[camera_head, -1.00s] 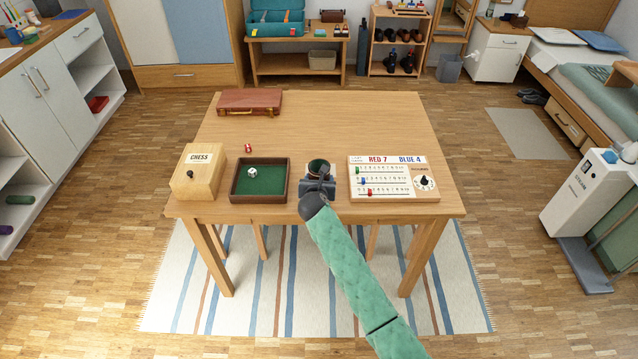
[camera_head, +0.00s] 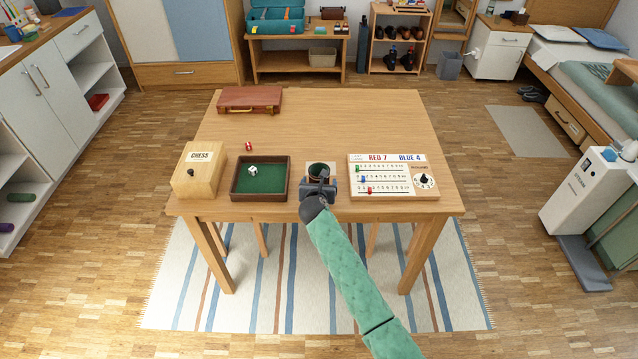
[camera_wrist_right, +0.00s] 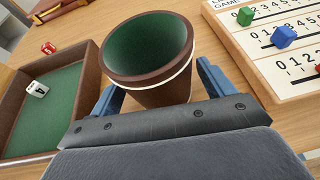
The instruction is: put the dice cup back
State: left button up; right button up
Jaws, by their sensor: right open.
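The dice cup (camera_head: 318,170) is brown with a green inside and a pale band below its rim. It stands near the front edge of the wooden table, between the dice tray and the score board. In the right wrist view the cup (camera_wrist_right: 150,75) shows its open mouth, tilted in the picture. My right gripper (camera_head: 319,184) is at the cup's near side. In the wrist view its blue fingers (camera_wrist_right: 160,88) are apart, one on each side of the cup; contact is not clear. The gripper hides the cup's base. My left gripper is not in view.
The dark-framed tray (camera_head: 233,182) with green felt holds a white die (camera_head: 253,171). A red die (camera_head: 249,147) lies behind it. The score board (camera_head: 394,190) is close on the right. A chess box (camera_head: 199,170) and brown case (camera_head: 250,99) stand left. The table's back middle is clear.

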jog(key=shift+r, duration=0.1)
jog(key=shift+s+r, duration=0.1)
jog(key=shift+s, duration=0.3)
pick_arm(q)
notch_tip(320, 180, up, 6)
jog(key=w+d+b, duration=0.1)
jog(key=b, duration=0.1)
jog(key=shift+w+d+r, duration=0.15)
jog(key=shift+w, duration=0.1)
pick_arm(e)
jog(key=v, duration=1.1)
jog(key=s+d+f+m+g, duration=0.3)
jog(key=s+d+f+m, duration=0.2)
jog(key=s+f+m, duration=0.55)
jog(key=s+d+f+m+g, duration=0.45)
jog(key=s+f+m, duration=0.2)
jog(key=f, duration=0.75)
jog(key=s+d+f+m+g, duration=0.1)
jog(key=s+d+f+m, duration=0.2)
jog(key=s, duration=0.5)
jog(key=s+d+f+m+g+y, duration=0.1)
jog(key=s+d+f+m+g, duration=0.1)
jog(key=s+f+m, duration=0.4)
jog(key=s+d+f+m+g, duration=0.1)
jog(key=s+d+f+m, duration=0.2)
jog(key=s, duration=0.8)
notch_tip(320, 180, down, 2)
jog(key=m, duration=0.4)
jog(key=shift+s+d+g+y, duration=0.35)
jog(key=shift+s+y, duration=0.05)
